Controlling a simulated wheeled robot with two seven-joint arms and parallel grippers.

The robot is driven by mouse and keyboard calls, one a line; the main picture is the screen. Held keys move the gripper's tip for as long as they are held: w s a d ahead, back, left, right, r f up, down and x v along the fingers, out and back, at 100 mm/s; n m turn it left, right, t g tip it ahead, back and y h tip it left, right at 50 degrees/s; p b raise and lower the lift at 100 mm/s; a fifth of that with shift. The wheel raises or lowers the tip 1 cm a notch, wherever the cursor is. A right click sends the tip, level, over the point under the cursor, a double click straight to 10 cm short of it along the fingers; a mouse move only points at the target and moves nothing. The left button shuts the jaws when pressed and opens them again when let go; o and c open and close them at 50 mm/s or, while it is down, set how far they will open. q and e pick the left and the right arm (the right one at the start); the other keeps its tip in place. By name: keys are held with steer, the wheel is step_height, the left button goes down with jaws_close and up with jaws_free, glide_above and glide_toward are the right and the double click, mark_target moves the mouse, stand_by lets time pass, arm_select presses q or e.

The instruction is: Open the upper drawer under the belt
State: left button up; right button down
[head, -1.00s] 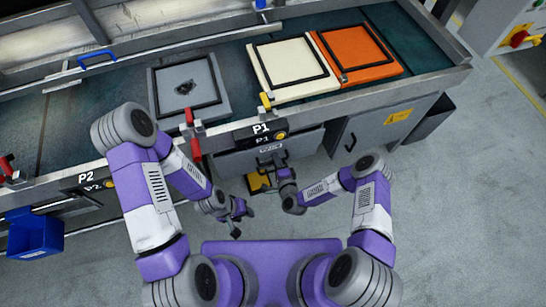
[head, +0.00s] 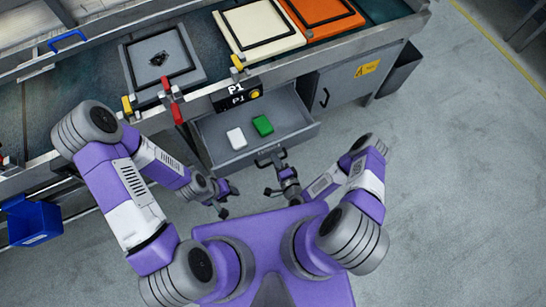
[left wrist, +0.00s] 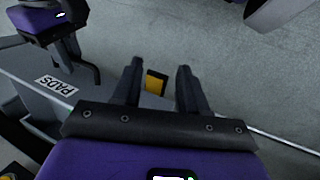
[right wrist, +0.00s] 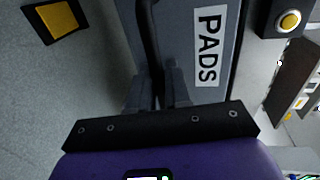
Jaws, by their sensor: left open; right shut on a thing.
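The upper drawer (head: 288,120) under the belt is pulled out below the P1 sign and shows its inside. A white block (head: 236,138) and a green block (head: 263,125) lie in it. Its grey front with the PADS label (right wrist: 208,48) shows in the right wrist view. My right gripper (head: 268,161) is shut on the dark drawer handle (right wrist: 148,35) at the drawer front. My left gripper (head: 229,197) is open and empty, left of and nearer than the drawer. In the left wrist view its fingers (left wrist: 158,78) stand apart, with the drawer front beyond.
The belt carries a grey panel (head: 188,77), a cream panel (head: 238,40) and an orange panel (head: 318,8). A red lever (head: 176,112) stands at the belt edge. A blue bin (head: 33,222) hangs at the left. The floor at the right (head: 450,200) is clear.

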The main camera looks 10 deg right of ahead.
steer(key=shift+s, duration=0.25)
steer(key=c, duration=1.3)
jaws_free()
steer(key=p+v, duration=0.2)
steer(key=v, duration=0.5)
steer(key=shift+s+d+r, duration=0.1)
steer(key=shift+s, duration=0.15)
steer(key=shift+w, duration=0.1)
